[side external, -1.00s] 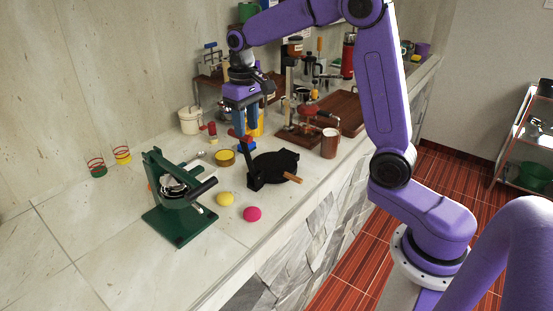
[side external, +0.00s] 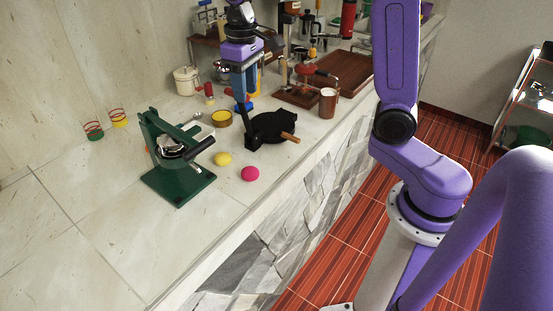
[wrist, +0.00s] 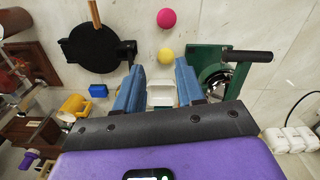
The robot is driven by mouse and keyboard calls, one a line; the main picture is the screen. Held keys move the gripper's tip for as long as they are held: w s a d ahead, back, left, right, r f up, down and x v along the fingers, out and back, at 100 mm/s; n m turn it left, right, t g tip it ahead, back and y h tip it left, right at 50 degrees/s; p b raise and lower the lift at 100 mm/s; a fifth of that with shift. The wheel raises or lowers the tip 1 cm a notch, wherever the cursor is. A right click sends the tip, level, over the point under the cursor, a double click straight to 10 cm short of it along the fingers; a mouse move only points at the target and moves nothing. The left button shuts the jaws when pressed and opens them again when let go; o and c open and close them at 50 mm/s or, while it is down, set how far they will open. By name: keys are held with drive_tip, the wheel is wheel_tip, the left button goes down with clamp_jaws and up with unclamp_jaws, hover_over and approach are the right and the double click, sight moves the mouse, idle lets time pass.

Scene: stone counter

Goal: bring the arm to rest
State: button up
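My gripper (side external: 244,104) hangs fingers-down above the counter, over the back of the black round press (side external: 272,127). Its purple hand and blue fingers show in the side view. In the wrist view my gripper (wrist: 158,85) has its two blue fingers wide apart. A white blocky item (wrist: 161,93) shows between them; I cannot tell whether it is touched or lies beyond. Nothing is clearly gripped.
A green press (side external: 176,160) stands at left on the counter (side external: 110,215). A yellow ball (side external: 223,159) and a pink ball (side external: 250,174) lie in front. A brown mug (side external: 328,103) stands right of the black press. The front-left counter is clear.

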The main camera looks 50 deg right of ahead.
drive_tip(key=s+f+n, duration=0.2)
drive_tip(key=s+n, duration=0.1)
drive_tip(key=s, duration=0.6)
drive_tip(key=s+a+f+n, duration=0.1)
drive_tip(key=s+n, duration=0.3)
drive_tip(key=s, duration=0.5)
drive_tip(key=s+f+n, duration=0.2)
drive_tip(key=s+n, duration=0.1)
drive_tip(key=s, duration=0.6)
drive_tip(key=shift+s+a+f, duration=0.15)
drive_tip(key=shift+s+f, duration=0.15)
